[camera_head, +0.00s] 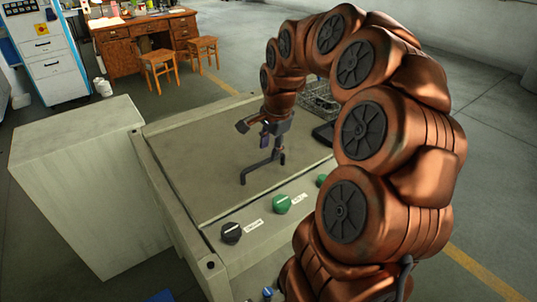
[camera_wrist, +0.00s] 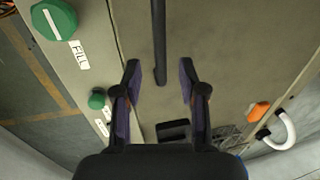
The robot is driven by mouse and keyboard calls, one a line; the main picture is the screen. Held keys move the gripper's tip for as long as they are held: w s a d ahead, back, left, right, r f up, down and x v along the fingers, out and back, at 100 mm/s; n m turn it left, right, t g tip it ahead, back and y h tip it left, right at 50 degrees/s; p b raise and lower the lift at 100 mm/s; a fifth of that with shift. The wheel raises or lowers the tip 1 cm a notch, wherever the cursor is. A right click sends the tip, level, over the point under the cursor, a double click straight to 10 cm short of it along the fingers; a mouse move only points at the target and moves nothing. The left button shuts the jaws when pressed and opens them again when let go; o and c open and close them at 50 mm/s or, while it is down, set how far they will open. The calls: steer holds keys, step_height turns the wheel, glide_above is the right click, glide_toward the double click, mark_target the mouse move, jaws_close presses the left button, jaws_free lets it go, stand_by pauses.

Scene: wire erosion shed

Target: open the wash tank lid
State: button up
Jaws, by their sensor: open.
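The wash tank lid (camera_head: 190,165) is a flat grey-beige panel and lies shut on top of the tank (camera_head: 180,225); it also shows in the wrist view (camera_wrist: 215,70). A dark bar handle (camera_head: 258,172) stands on the lid. In the wrist view the handle (camera_wrist: 160,45) runs down from the top edge and ends between my finger lines. My gripper (camera_head: 262,133) is over the lid by the handle. Its two fingers (camera_wrist: 158,85) are spread, one on each side of the bar, with gaps and no visible contact. The exact height between fingers and bar is unclear.
A black knob (camera_head: 231,233) and green knobs (camera_head: 282,204) line the tank's front panel. A dark opening (camera_head: 323,133) and wire basket (camera_head: 318,100) lie beyond the lid. A grey box (camera_head: 75,150) stands left. An orange part (camera_wrist: 258,112) and white tube (camera_wrist: 283,130) are at right.

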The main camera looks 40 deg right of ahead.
mark_target(268, 159)
steer(key=shift+w+f+p, duration=0.15)
steer(key=shift+w+f, duration=0.05)
steer(key=shift+f, duration=0.75)
steer(key=shift+w+f+p, duration=0.15)
steer(key=shift+w+f, duration=0.05)
steer(key=shift+f, duration=0.75)
steer(key=shift+c, duration=0.2)
jaws_close()
